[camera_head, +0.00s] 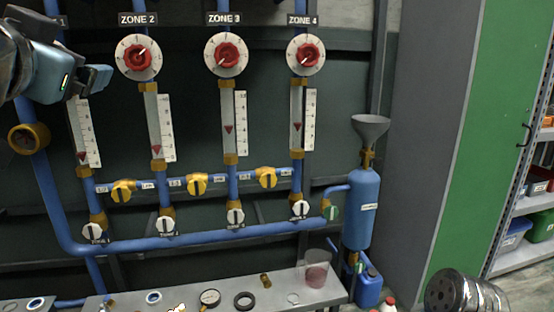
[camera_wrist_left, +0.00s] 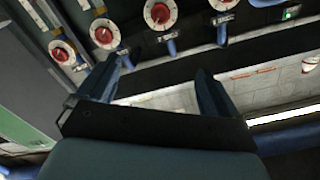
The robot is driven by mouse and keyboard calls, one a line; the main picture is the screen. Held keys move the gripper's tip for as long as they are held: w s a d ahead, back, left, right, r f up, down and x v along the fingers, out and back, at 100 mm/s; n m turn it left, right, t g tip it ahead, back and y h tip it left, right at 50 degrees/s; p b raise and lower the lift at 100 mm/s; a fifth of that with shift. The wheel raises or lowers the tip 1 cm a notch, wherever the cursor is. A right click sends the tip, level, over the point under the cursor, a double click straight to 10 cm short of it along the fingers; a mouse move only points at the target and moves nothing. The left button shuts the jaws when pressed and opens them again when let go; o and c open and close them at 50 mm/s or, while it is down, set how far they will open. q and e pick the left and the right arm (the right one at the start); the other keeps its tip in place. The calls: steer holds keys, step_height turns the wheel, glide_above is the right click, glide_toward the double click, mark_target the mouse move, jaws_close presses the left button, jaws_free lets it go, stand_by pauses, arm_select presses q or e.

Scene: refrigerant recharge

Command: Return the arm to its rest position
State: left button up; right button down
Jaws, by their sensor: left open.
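My left gripper (camera_head: 97,79) is at the upper left of the head view, raised in front of the pipe wall, left of the Zone 2 dial (camera_head: 138,57). In the left wrist view my left gripper (camera_wrist_left: 158,70) shows two dark fingers spread apart with nothing between them. Red-knobbed dials also appear beyond the fingers in that view. No object is held. My right gripper is not in view; only a metallic part of my right arm shows at the bottom right of the head view.
Blue pipes with yellow valves (camera_head: 197,184) and flow gauges (camera_head: 158,124) cover the wall. A blue cylinder (camera_head: 361,210) topped by a grey funnel (camera_head: 370,129) stands to the right. A bench (camera_head: 225,300) below holds rings, a gauge and a clear beaker (camera_head: 317,274). Shelves are far right.

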arm_select(q)
steer(key=w+f+g+h, duration=0.3)
steer(key=w+f+h, duration=0.1)
steer(key=w+f, duration=1.3)
steer(key=w+d+f+n+g+h, duration=0.1)
steer(key=w+d+f+g+h, duration=0.1)
steer(key=f, duration=1.3)
steer(key=w+d+f+g+h, duration=0.1)
steer(key=w+d+f+g, duration=0.15)
steer(key=f, duration=1.25)
steer(key=s+d+f+n+g+h, duration=0.1)
steer(key=s+d+f+g, duration=0.4)
steer(key=f, duration=0.8)
steer(key=s+d+f+n+h, duration=0.1)
steer(key=s+d+f, duration=0.35)
steer(key=f, duration=0.75)
steer(key=s+f+n+g, duration=0.1)
steer(key=s+f+g, duration=0.1)
steer(key=s+f, duration=0.4)
steer(key=s+d+f+g, duration=0.1)
steer(key=s+f+g, duration=0.1)
steer(key=s+f, duration=0.5)
steer(key=s, duration=0.6)
steer(key=shift+s+d+n+y, duration=0.25)
steer(key=shift+d+n+y, duration=0.05)
steer(key=shift+n+y, duration=0.1)
